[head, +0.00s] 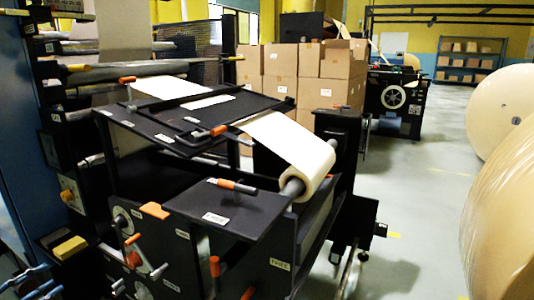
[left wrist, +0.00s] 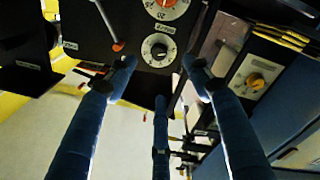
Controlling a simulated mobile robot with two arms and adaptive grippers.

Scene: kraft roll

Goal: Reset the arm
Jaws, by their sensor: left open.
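My left gripper (head: 50,280) shows at the lower left corner of the head view, partly cut off, beside the front panel of the black machine (head: 190,240). In the left wrist view its blue fingers (left wrist: 160,75) are spread apart with nothing between them. Beyond the fingertips is the panel with a black knob (left wrist: 157,50) on a white dial and an orange knob (left wrist: 165,4) above it. I cannot tell whether a fingertip touches the panel. My right gripper is in neither view.
Orange-tipped levers (head: 214,267) stick out from the panel. A paper roll (head: 308,170) sits on the machine. Stacked cardboard boxes (head: 310,75) stand behind it. Large kraft rolls (head: 500,215) stand at the right. Grey floor (head: 420,185) is open between them and the machine.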

